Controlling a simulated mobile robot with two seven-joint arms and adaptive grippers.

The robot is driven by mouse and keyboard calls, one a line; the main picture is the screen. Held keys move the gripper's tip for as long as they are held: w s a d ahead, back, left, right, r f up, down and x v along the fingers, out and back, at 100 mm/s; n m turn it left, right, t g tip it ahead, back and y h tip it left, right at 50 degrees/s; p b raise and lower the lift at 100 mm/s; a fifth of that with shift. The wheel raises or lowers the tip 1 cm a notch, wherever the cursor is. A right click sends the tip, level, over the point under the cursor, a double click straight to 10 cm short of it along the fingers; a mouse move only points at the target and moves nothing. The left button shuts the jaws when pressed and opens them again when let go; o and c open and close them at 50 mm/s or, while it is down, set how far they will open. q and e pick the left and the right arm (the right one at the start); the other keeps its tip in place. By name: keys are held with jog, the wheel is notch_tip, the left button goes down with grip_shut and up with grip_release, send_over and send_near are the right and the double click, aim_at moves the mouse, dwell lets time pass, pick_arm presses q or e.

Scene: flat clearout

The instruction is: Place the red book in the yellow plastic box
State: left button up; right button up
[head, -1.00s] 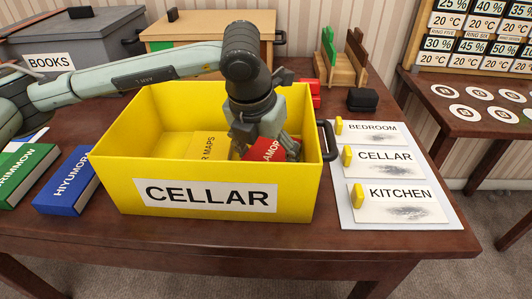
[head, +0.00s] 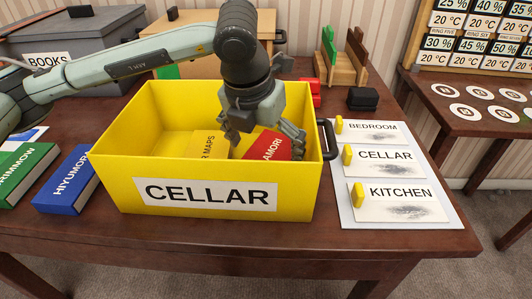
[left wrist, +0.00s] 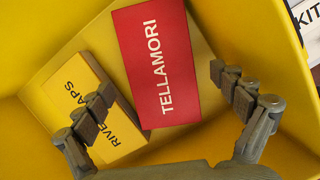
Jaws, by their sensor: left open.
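The red book (head: 270,146), lettered TELLAMORI in the left wrist view (left wrist: 160,65), lies inside the yellow plastic box (head: 130,176) labelled CELLAR. A yellow book (head: 208,145) lies beside it in the box; its lettering shows in part in the left wrist view (left wrist: 85,105). My left gripper (head: 264,140) is inside the box's opening, above the red book, with its fingers spread wide. In the left wrist view the left gripper (left wrist: 165,100) holds nothing between its fingers. The lower part of the red book is hidden by the box's front wall in the head view. My right gripper is not in view.
A blue book (head: 68,182) and a green book (head: 25,172) lie left of the box. A card board (head: 392,215) with yellow markers is at the right. A grey BOOKS box (head: 95,35) and a tan box stand behind.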

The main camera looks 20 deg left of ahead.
pick_arm(q)
jog(key=v, duration=0.9)
jog(key=shift+r, duration=0.3)
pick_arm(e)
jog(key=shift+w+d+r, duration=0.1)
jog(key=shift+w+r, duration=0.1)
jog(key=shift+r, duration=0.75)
pick_arm(q)
jog(key=shift+s, duration=0.2)
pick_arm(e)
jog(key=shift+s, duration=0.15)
